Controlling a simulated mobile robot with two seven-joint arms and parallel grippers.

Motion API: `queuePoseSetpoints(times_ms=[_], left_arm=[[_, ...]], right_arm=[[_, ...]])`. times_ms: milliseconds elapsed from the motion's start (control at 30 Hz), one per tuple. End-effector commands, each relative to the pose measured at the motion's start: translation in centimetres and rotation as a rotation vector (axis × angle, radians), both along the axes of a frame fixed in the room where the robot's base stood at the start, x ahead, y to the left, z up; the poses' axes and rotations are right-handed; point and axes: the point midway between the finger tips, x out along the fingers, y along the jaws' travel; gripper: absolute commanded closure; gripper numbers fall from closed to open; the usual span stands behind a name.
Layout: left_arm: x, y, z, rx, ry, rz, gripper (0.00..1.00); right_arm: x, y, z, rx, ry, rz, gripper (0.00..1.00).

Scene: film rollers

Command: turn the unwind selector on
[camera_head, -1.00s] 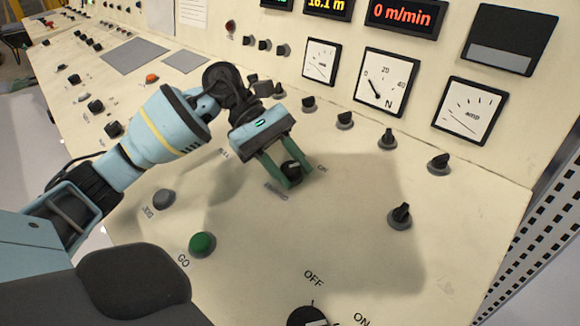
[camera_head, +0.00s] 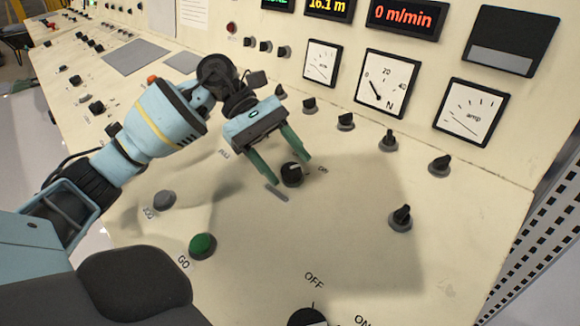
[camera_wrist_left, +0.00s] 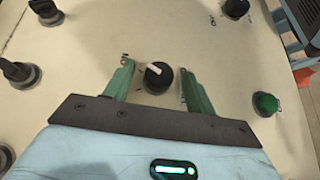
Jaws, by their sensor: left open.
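The unwind selector (camera_head: 292,174) is a small black rotary knob on the sloping cream panel, with an ON label at its right in the head view. Its pale pointer mark leans toward that ON label. In the left wrist view the knob (camera_wrist_left: 159,78) shows its white mark slanting up and left, toward the label there. My left gripper (camera_head: 288,166) is open, its green fingers on either side of the knob and apart from it. In the left wrist view there is a gap on both sides. The name label below the knob is too blurred to read. My right gripper is out of view.
A green GO button (camera_head: 203,245) and a grey JOG button (camera_head: 164,200) lie left of the knob. Another black selector (camera_head: 400,217) stands to the right, with several more along the top of the slope. An OFF/ON selector (camera_head: 307,318) is at the bottom edge.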

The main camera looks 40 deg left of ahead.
Motion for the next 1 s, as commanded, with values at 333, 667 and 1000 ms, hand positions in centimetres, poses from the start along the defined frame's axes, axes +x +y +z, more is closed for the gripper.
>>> queuePoseSetpoints(times_ms=[333,667,1000], left_arm=[[0.1,4.1,2.8,0.0,-0.001,0.002,0.45],[0.1,4.7,3.2,0.0,-0.001,-0.001,0.45],[0.1,4.7,3.1,0.0,-0.001,0.001,0.45]], right_arm=[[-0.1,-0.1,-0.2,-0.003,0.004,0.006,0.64],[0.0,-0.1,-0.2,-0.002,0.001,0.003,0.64],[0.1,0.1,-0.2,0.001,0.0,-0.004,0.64]])
